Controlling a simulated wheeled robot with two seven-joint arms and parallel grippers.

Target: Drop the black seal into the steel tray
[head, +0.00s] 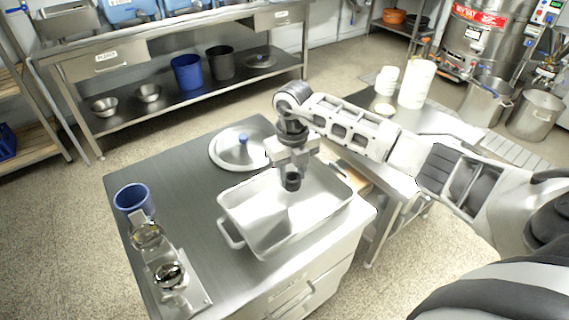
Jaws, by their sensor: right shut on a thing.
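The steel tray (244,221) stands on the steel-topped cabinet in the middle of the head view, with a handle at its left end. My right gripper (291,176) points down over the tray. It is shut on a small black thing, the black seal (292,183), which shows below the fingers. The seal appears above the tray floor; the exact height cannot be told. My left gripper is not in view.
A round lid (229,153) with a blue knob lies behind the tray. A blue cup (132,198) and a metal fixture (173,275) stand at the left. White containers (416,84) stand on the bench at right. Bare cabinet top lies left of the tray.

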